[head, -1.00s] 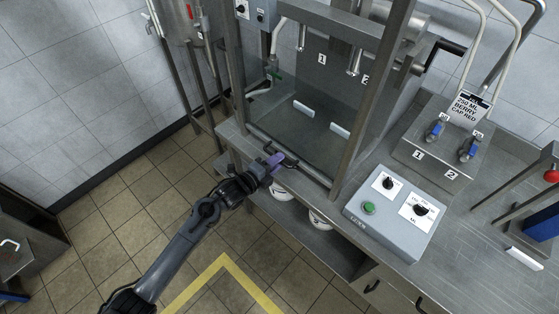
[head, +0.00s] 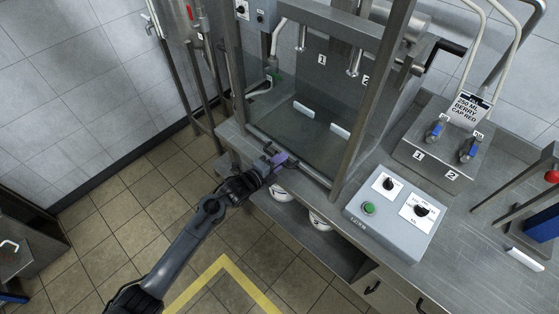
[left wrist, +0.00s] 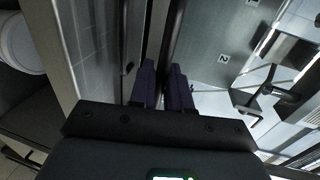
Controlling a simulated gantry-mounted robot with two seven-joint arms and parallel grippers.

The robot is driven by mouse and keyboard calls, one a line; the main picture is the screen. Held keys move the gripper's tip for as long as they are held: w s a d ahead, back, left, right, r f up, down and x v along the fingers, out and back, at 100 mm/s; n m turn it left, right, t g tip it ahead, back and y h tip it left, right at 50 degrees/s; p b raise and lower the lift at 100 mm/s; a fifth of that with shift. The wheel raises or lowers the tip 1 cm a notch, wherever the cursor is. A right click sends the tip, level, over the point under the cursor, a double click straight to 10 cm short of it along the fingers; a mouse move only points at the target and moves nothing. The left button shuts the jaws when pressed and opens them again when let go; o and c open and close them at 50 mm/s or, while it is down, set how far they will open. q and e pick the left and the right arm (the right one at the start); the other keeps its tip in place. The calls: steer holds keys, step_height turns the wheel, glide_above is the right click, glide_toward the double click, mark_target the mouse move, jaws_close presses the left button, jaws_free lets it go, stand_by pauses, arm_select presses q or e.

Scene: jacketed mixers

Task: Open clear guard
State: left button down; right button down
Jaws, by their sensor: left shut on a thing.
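The clear guard (head: 335,105) is a see-through panel in a steel frame, across the front of the filling station. It is down, with its lower edge near the front of the bench. My left gripper (head: 279,159) has purple fingers and is at this handle. In the left wrist view, the dark handle bar (left wrist: 174,35) passes between the two purple fingers (left wrist: 165,85), which are shut on it. The fingers hide part of the handle. My right gripper is not in view.
A grey control box (head: 393,213) with a green button (head: 369,208) and two knobs stands right of the guard. A valve block (head: 437,145) with blue-handled valves is behind it. White containers (head: 320,219) sit on the shelf below. Open floor lies at front left.

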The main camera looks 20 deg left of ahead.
arm_select(q)
step_height(320, 180, up, 31)
steer(key=p, duration=2.1)
steer(key=shift+r+p, duration=0.3)
steer(key=shift+r, duration=0.3)
steer(key=c, duration=1.3)
jaws_free()
steer(key=shift+c, duration=0.2)
steer(key=shift+f, duration=0.1)
